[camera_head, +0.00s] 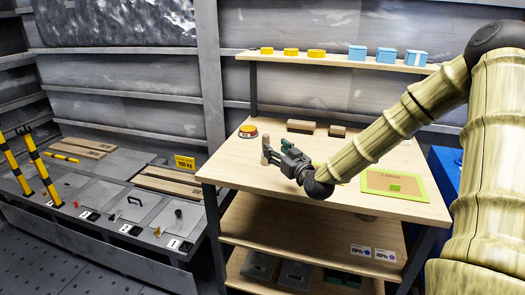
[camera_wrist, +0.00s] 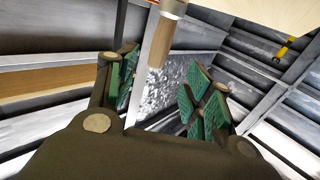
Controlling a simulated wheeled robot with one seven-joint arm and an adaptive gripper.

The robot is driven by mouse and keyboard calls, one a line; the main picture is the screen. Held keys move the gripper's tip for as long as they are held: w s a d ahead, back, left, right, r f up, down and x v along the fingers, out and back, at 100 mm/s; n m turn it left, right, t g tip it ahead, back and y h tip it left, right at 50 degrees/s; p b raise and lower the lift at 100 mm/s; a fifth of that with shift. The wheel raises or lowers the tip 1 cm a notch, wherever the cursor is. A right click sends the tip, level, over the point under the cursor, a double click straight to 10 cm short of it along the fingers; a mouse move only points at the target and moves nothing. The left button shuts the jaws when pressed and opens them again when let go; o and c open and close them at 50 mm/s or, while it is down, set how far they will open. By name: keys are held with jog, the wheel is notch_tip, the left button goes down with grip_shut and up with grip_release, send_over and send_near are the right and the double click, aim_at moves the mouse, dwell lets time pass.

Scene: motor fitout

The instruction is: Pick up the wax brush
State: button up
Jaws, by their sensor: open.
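The wax brush (camera_wrist: 160,42) shows at the top of the wrist view, with a wooden handle and a pale metal collar; its far end is cut off by the frame. In the head view a small upright wooden piece (camera_head: 265,141), apparently the brush, stands on the workbench just beyond my gripper (camera_head: 274,153). In the wrist view my gripper (camera_wrist: 163,88) is open, with green-padded fingers spread to both sides. The handle end points into the gap between them, without visible contact.
The workbench (camera_head: 330,183) carries a red and yellow button (camera_head: 248,131) to the left, wooden blocks (camera_head: 301,126) behind and a green-edged board (camera_head: 395,185) to the right. A shelf (camera_head: 335,61) above holds yellow discs and blue boxes. A grey counter (camera_head: 110,200) stands at the left.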

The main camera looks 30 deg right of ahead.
aim_at(268, 140)
jog(key=shift+w+d+r, duration=0.1)
jog(key=shift+w+d, duration=0.05)
jog(key=shift+w, duration=1.3)
jog(key=shift+w+d+r, duration=0.1)
jog(key=shift+w+d, duration=0.1)
jog(key=shift+w, duration=1.2)
jog(key=shift+w+d+r, duration=0.1)
jog(key=shift+w+d, duration=0.05)
jog(key=shift+w, duration=1.3)
grip_shut()
